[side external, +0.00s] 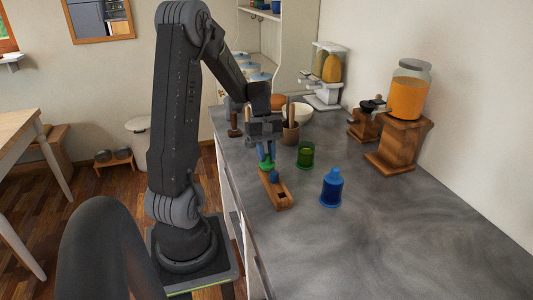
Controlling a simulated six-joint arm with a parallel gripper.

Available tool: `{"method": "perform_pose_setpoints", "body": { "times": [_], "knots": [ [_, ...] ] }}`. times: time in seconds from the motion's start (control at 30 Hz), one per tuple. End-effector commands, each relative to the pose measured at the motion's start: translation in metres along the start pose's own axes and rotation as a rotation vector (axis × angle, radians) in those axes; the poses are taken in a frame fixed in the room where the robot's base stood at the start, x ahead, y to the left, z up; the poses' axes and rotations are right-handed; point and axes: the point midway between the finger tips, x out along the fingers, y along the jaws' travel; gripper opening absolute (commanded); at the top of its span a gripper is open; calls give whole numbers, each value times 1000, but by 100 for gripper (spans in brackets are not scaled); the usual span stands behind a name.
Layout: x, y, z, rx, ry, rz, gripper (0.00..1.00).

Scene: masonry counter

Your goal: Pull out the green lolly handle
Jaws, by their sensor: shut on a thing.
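My gripper (267,158) points down over the wooden block at the left front of the counter. Its bluish fingers are shut on the green lolly handle (266,166), of which a small green part shows at the fingertips. The handle is at the far end of the wooden block (284,203); I cannot tell whether it touches the block. A small blue piece (274,176) sits on the block just in front of it. A dark square opening shows near the block's near end. A green translucent cup (305,156) stands to the right, and a blue lolly mould (331,188) stands upright nearer the camera.
Behind my gripper are a brown pot (290,133) with a stick in it and a white bowl (298,114). A jar of orange liquid (409,92) stands on a wooden stand (399,145) by the wall. The counter's right front is clear.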

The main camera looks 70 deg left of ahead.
Motion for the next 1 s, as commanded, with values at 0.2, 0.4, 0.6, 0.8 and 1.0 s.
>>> {"method": "perform_pose_setpoints", "body": {
  "times": [0.2, 0.4, 0.6, 0.8, 1.0],
  "knots": [
    [0, 0, 0, 0, 0, 0, 0],
    [-2, 0, 1, 0, 1, 1, 0],
    [-7, 0, 2, 0, 0, 0, 0],
    [-11, 0, 4, 0, 0, 1, 0],
    [-16, 0, 6, 0, 0, 1, 0]
  ]
}}
